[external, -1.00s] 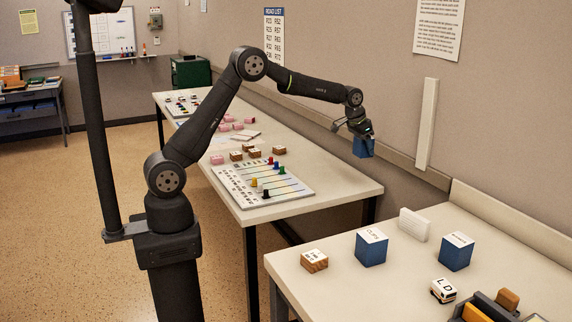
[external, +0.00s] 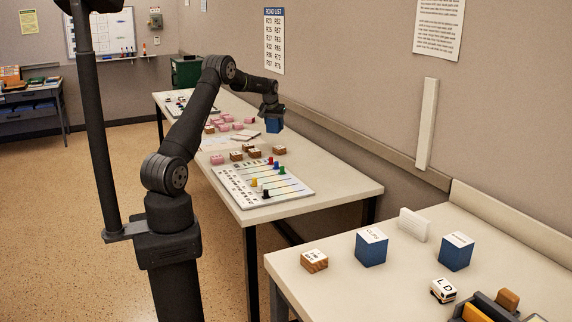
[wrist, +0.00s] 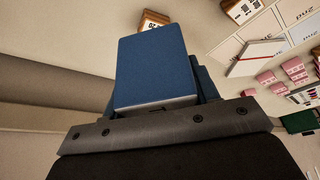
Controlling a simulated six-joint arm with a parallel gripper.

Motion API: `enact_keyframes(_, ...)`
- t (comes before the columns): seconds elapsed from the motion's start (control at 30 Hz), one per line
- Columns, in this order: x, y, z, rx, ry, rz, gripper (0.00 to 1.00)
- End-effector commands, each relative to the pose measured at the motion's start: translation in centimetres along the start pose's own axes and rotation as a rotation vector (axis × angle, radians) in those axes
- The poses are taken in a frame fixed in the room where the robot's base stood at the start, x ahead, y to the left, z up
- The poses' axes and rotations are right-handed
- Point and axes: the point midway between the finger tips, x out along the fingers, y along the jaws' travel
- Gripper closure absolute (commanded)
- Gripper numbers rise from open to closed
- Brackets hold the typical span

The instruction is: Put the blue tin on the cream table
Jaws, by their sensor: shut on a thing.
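My gripper (external: 270,112) is shut on a blue tin (external: 274,125) and holds it over the far part of the long cream table (external: 345,188), near its wall side. In the wrist view the blue tin (wrist: 155,65) fills the space in front of the gripper, and the fingers are partly hidden behind it. The tin's label is not visible. Two other blue tins with white labelled tops, one (external: 371,250) and another (external: 456,253), stand on the nearer table (external: 330,288) at the right.
A board with coloured pegs (external: 240,188) lies at the long table's near end. Wooden blocks (external: 236,155) and pink blocks (external: 222,120) lie farther along. A wooden block (external: 314,261), a white block (external: 413,224) and an LD block (external: 443,290) are on the nearer table.

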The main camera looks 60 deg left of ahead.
Motion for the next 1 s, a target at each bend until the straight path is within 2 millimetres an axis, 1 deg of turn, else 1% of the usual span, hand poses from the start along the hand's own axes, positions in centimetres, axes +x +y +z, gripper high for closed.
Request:
enact_keyframes(0.03,0.4,-3.0,-0.5,-0.045,0.001,-0.018,0.72)
enact_keyframes(0.07,0.6,-4.7,-0.7,-0.070,0.002,-0.028,0.72)
enact_keyframes(0.1,0.9,-6.8,-0.9,-0.101,0.003,-0.041,0.72)
enact_keyframes(0.17,1.2,-9.7,-1.1,-0.146,0.004,-0.058,0.72)
enact_keyframes(0.2,1.3,-11.5,-1.2,-0.173,0.005,-0.069,0.72)
enact_keyframes(0.3,1.6,-15.3,-1.3,-0.229,0.008,-0.092,0.72)
enact_keyframes(0.33,1.7,-16.2,-1.3,-0.244,0.008,-0.098,0.72)
enact_keyframes(0.43,1.9,-18.6,-1.2,-0.278,0.009,-0.113,0.72)
enact_keyframes(0.57,2.1,-20.2,-1.1,-0.300,0.009,-0.122,0.72)
enact_keyframes(0.63,2.6,-21.2,-1.2,-0.305,0.009,-0.124,0.72)
enact_keyframes(0.73,4.0,-23.1,-1.2,-0.307,0.009,-0.123,0.72)
enact_keyframes(1.0,8.1,-28.8,-1.6,-0.306,0.009,-0.123,0.72)
